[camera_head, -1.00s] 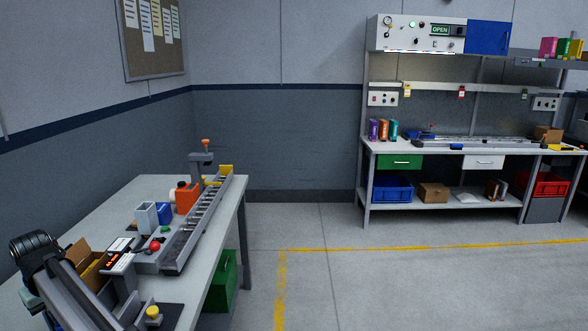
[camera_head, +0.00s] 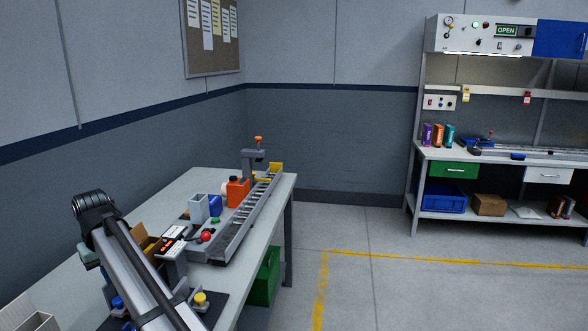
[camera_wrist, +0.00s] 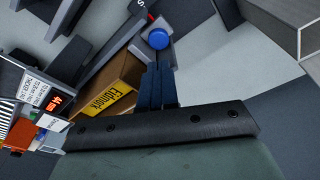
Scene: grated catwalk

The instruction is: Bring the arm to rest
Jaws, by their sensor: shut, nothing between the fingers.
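My gripper (camera_wrist: 158,88) shows in the wrist view as two dark fingers close together, shut and with nothing between them. I cannot tell the height of the fingers above these. In the head view my arm (camera_head: 140,270) reaches up from the bottom left in front of the near bench (camera_head: 190,185); the fingers are not visible there.
The near bench carries a grey conveyor channel (camera_head: 245,220), an orange container (camera_head: 238,191), a red button (camera_head: 207,236) and a cardboard box (camera_head: 150,245) beside my arm. A far bench (camera_head: 500,155) stands at the right. The floor (camera_head: 390,290) between is clear.

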